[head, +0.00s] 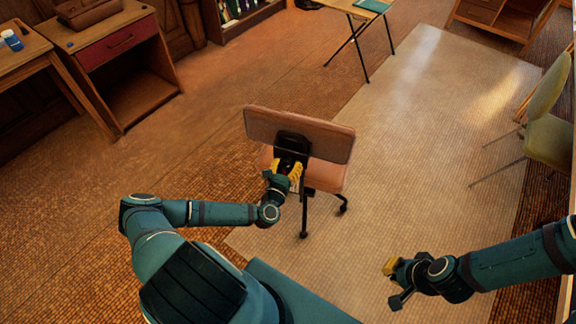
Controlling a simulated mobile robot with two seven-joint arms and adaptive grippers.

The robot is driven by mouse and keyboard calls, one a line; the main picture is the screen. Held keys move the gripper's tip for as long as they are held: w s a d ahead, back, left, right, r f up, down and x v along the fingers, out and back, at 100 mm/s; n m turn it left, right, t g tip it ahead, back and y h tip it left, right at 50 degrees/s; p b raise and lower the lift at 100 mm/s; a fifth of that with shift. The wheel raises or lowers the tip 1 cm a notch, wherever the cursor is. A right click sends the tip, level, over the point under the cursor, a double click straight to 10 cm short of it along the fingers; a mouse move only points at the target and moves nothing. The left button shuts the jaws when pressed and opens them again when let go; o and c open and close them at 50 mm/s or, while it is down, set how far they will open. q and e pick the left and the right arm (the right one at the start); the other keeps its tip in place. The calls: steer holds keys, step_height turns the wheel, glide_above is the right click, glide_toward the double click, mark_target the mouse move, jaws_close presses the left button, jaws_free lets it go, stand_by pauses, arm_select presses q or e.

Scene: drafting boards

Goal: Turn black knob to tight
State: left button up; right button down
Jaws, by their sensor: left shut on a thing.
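A chair with a pinkish seat and a wide backrest (335,142) stands in the middle of the head view, its back turned to me. A black bracket (292,142) runs up the middle of the backrest. My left gripper (291,169), with yellow fingers, is at the lower part of this bracket and shut on the black knob there. The fingers largely hide the knob, so its turn position does not show. My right gripper (389,267) is over the pale mat at the lower right, away from the chair. Its finger opening is unclear.
A wooden desk with a red drawer (120,42) stands at upper left. A folding table (358,8) is at the top. A green chair (547,120) stands at the right. The pale mat (425,130) right of the middle chair is mostly clear.

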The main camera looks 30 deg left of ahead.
arm_select(q)
steer(key=m+b, duration=0.1)
steer(key=m, duration=0.2)
steer(key=shift+f+b, duration=0.1)
steer(key=shift+b, duration=0.2)
steer(key=m, duration=0.2)
steer(key=shift+a+m+b, duration=0.1)
steer(key=shift+m+b, duration=0.25)
steer(key=shift+m, duration=0.05)
steer(key=m, duration=0.3)
steer(key=shift+a+m, duration=0.1)
steer(key=shift+m, duration=0.2)
steer(key=m, duration=0.4)
steer(key=shift+r+m, duration=0.25)
steer(key=shift+m, duration=0.05)
steer(key=m, duration=0.4)
steer(key=shift+a+r+m, duration=0.1)
steer(key=shift+m, duration=0.2)
steer(key=m, duration=0.3)
steer(key=shift+r+m+p, duration=0.1)
steer(key=shift+m+p, duration=0.2)
steer(key=shift+p, duration=0.05)
steer(key=m, duration=0.3)
steer(key=shift+r+m+p, duration=0.1)
steer(key=shift+m+p, duration=0.2)
steer(key=shift+m, duration=1.6)
